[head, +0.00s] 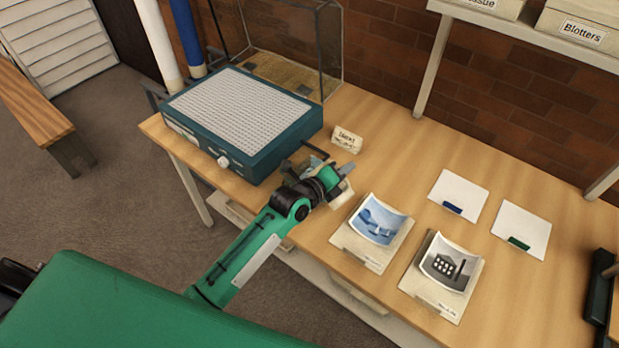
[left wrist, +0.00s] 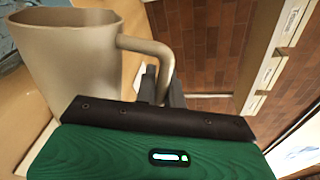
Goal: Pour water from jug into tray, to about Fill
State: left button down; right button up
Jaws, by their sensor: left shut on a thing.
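My left gripper (head: 335,181) is shut on the handle of a beige jug (left wrist: 68,62), above the front of the table. In the left wrist view, the gripper's dark fingers (left wrist: 160,85) meet the handle, and the jug body stands to their left. I cannot see any water inside the jug. In the head view only a pale part of the jug (head: 343,196) shows behind the gripper. A bluish thing (head: 313,162) lies just behind the wrist, largely hidden; I cannot tell whether it is the tray. No Fill mark can be made out. My right gripper is not in view.
A teal box with a perforated top (head: 240,108) stands left of the gripper, and a glass tank (head: 300,50) behind it. A small label block (head: 347,139) is near the gripper.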

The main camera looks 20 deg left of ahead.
aim_at(350, 191)
pick_arm(q)
jog(key=shift+w+a+r+n, duration=0.3)
jog(key=shift+w+a, duration=0.05)
jog(key=shift+a, duration=0.2)
jog(key=shift+w+a+r+n, duration=0.25)
jog(key=shift+w+a+n, duration=0.1)
jog(key=shift+a, duration=0.15)
dwell(0.6)
jog(key=shift+a+r+n+h, duration=0.3)
jog(key=shift+n+h, duration=0.05)
jog(key=shift+h, duration=0.05)
dwell(0.5)
jog(key=d, duration=0.1)
jog(key=s+d+f+m, duration=0.1)
jog(key=s+d+m, duration=0.1)
jog(key=shift+d+f+y, duration=0.2)
jog(key=shift+f+y, duration=0.05)
jog(key=shift+y, duration=0.15)
jog(key=shift+s+d+m+p, duration=0.25)
jog(key=shift+d+m+p, duration=0.15)
jog(key=shift+m, duration=0.2)
jog(key=shift+f, duration=0.2)
jog(key=shift+s+d+f+m+t+y+b, duration=0.15)
jog(key=shift+d+f+m+b, duration=0.1)
jog(key=shift+f+m, duration=0.15)
jog(key=shift+s+d+f+m+t+y+b, duration=0.1)
jog(key=shift+d+f+m+t+y+b, duration=0.05)
jog(key=shift+f+m+b, duration=0.2)
dwell(0.7)
